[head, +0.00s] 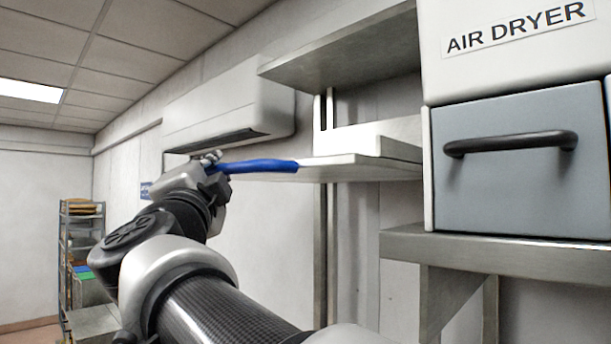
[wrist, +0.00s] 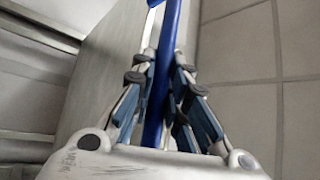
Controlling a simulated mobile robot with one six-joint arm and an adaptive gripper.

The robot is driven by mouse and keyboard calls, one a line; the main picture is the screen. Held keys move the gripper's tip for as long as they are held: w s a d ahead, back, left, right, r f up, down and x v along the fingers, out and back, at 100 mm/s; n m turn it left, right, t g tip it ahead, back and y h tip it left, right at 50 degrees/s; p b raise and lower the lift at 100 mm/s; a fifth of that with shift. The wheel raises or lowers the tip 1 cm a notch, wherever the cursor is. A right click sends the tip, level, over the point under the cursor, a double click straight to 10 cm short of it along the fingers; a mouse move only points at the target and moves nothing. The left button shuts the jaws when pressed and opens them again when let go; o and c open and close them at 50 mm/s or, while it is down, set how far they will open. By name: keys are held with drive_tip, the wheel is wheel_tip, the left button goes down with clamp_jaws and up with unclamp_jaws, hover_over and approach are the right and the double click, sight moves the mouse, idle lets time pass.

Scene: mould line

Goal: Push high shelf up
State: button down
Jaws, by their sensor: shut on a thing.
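The pale high shelf (head: 340,168) juts from the wall rails, looking roughly level. A blue bar (head: 258,166) runs along its front left edge. My gripper (head: 213,160) is at the left end of this bar and shut on it. In the wrist view the blue bar (wrist: 168,60) passes between my fingers (wrist: 163,88), with a pale flat panel (wrist: 105,65), which looks like the shelf, to its left. The fingers hide part of the bar.
A grey shelf (head: 345,55) is fixed above. A white wall unit (head: 225,105) hangs behind my gripper. A grey-blue drawer with a dark handle (head: 510,143), under the air dryer sign (head: 518,28), stands close on the right. Open room lies left, with a far rack (head: 80,230).

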drive_tip(key=shift+r+p, duration=0.35)
drive_tip(key=shift+r, duration=0.6)
drive_tip(key=shift+s+d+r, duration=0.1)
drive_tip(key=shift+r, duration=0.05)
drive_tip(key=c, duration=2)
unclamp_jaws()
drive_tip(key=shift+r, duration=0.1)
drive_tip(key=o, duration=0.4)
drive_tip(key=shift+o, duration=0.2)
drive_tip(key=shift+f, duration=0.2)
